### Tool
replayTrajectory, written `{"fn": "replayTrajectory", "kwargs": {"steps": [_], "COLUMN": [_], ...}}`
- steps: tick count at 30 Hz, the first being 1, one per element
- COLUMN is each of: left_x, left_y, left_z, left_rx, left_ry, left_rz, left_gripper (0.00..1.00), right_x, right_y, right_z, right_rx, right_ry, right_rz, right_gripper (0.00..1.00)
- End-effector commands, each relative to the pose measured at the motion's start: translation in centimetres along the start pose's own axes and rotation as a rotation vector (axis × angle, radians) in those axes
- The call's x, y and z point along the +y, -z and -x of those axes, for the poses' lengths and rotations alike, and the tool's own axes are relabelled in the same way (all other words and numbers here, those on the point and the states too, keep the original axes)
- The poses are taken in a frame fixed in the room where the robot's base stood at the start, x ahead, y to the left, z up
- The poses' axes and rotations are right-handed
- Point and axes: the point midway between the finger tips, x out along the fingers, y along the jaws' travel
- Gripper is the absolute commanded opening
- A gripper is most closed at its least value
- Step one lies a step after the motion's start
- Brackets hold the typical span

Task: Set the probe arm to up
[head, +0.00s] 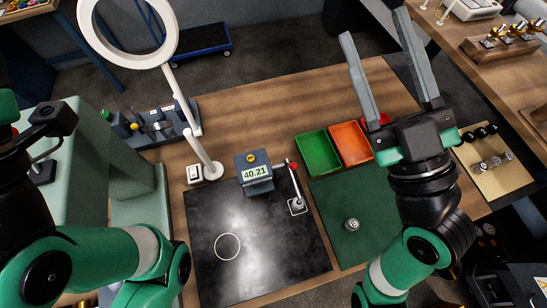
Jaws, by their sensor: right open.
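A grey-blue gauge (257,179) with a display reading 40.21 and a yellow top button stands at the back edge of a black plate (205,270). To its right, a thin metal lever (296,188) rises from a small white-edged base and has a red tip beside the gauge. I cannot tell for sure whether this lever is the probe arm, or which setting it is in. My right gripper (375,25) is open and empty, fingers pointing to the back, well right of and away from the gauge. My left gripper is out of view; only its arm shows at left.
A ring lamp (176,90) on a white stand rises behind the plate. Green (318,154) and orange (350,144) bins sit right of the gauge. A round metal part (352,225) lies on a green mat (335,198). A white circle marks the plate's otherwise bare front.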

Motion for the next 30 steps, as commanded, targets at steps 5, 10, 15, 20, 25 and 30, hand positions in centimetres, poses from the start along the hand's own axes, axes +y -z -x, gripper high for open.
{"fn": "replayTrajectory", "kwargs": {"steps": [5, 10, 15, 20, 25, 30], "left_x": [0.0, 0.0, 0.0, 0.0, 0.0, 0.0], "left_y": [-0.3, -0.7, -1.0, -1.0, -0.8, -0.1], "left_z": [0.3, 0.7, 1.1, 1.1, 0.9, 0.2], "left_rx": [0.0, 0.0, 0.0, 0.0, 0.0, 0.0], "left_ry": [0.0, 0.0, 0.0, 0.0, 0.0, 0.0], "left_rz": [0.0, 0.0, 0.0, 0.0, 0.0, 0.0], "left_gripper": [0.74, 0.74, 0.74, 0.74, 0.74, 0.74], "right_x": [-5.0, -10.7, -15.4, -16.9, -17.0, -17.6], "right_y": [-7.5, -15.2, -20.3, -21.3, -21.4, -22.1], "right_z": [4.5, 12.5, 21.6, 24.7, 24.4, 22.1], "right_rx": [-0.11, -0.261, -0.428, -0.485, -0.485, -0.483], "right_ry": [0.11, 0.191, 0.219, 0.221, 0.223, 0.226], "right_rz": [-0.032, -0.139, -0.281, -0.334, -0.336, -0.335], "right_gripper": [0.56, 0.56, 0.56, 0.56, 0.56, 0.56]}}
